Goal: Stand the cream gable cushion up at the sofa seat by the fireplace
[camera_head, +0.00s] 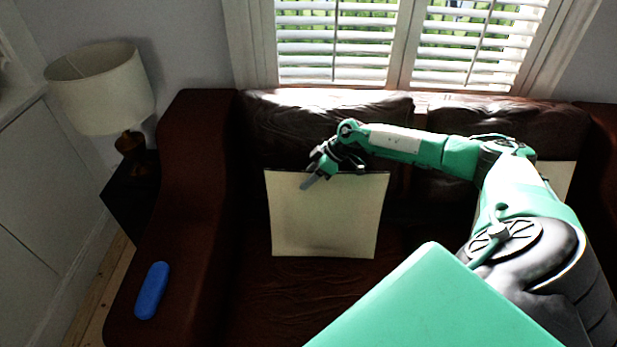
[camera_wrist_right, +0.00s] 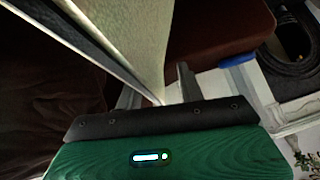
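The cream gable cushion (camera_head: 327,225) is a flat, squarish panel standing close to upright on the dark leather sofa seat, in front of the backrest. My right gripper (camera_head: 309,181) is at its top edge, left of the middle, with one finger in front of the cream face. In the right wrist view the cushion (camera_wrist_right: 146,45) runs down between the two spread fingers of the right gripper (camera_wrist_right: 158,92). I cannot tell whether both fingers press on it. The cushion's back is hidden in the head view. My left gripper is not in view.
A blue oblong object (camera_head: 152,291) lies on the left sofa arm (camera_head: 180,200). A lamp (camera_head: 100,88) stands beyond that arm. Another cream panel (camera_head: 556,178) shows at the right, partly hidden by my right arm. The sofa's back cushions (camera_head: 320,125) stand behind.

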